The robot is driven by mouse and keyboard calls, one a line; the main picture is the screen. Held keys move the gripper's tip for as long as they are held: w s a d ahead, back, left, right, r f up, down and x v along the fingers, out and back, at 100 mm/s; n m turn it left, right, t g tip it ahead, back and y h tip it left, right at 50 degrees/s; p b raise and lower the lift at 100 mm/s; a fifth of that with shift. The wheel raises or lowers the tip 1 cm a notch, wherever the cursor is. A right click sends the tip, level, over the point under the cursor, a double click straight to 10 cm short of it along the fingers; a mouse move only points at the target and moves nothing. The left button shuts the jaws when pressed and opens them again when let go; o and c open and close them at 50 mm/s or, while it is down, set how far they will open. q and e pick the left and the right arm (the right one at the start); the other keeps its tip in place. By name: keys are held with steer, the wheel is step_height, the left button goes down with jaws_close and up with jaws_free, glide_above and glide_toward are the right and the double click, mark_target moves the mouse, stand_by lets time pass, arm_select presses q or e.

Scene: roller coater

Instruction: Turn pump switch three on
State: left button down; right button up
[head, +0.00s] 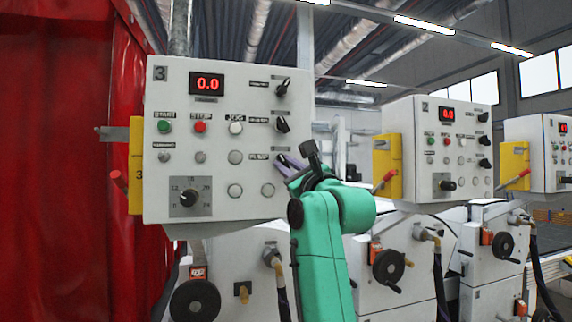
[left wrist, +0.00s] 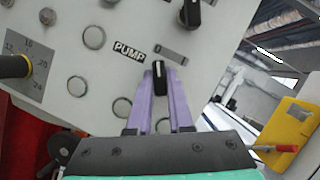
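The control box marked 3 (head: 215,215) fills the middle left of the head view. Its pump switch is a small black knob (head: 282,159) at the right edge, beside a dark label. In the left wrist view the same switch (left wrist: 159,77) sits by the word PUMP. My left gripper (head: 286,164) is at this switch, its purple fingers (left wrist: 160,84) on either side of the knob with little gap. I cannot tell whether they touch it. My right gripper is in neither view.
Two black knobs (head: 282,88) (head: 283,124) stand above the pump switch. Several buttons and a large dial (head: 189,197) lie to the left. A yellow plate (head: 136,165) is on the box's left side. Box 2 (head: 462,190) stands further right.

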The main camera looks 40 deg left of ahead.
arm_select(q)
steer(key=shift+m+b, duration=0.4)
steer(key=shift+b, duration=0.1)
steer(key=shift+s+a+r+m+t+h+b, duration=0.1)
steer(key=shift+m+t+h+b, duration=0.9)
steer(key=shift+m+b, duration=1.3)
steer(key=shift+s+d+m+t+h+b, duration=0.15)
steer(key=shift+m+t+h+b, duration=0.85)
steer(key=shift+m, duration=2.15)
steer(key=shift+s+a+r+m+t+h+b, duration=0.15)
steer(key=shift+m+t+h+b, duration=0.25)
steer(key=shift+m+t+b, duration=1.65)
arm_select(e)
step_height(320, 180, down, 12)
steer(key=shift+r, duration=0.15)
arm_select(q)
steer(key=shift+m+g, duration=0.35)
steer(key=shift+m, duration=0.65)
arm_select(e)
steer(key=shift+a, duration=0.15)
arm_select(q)
steer(key=c, duration=0.8)
jaws_free()
steer(key=shift+d, duration=0.2)
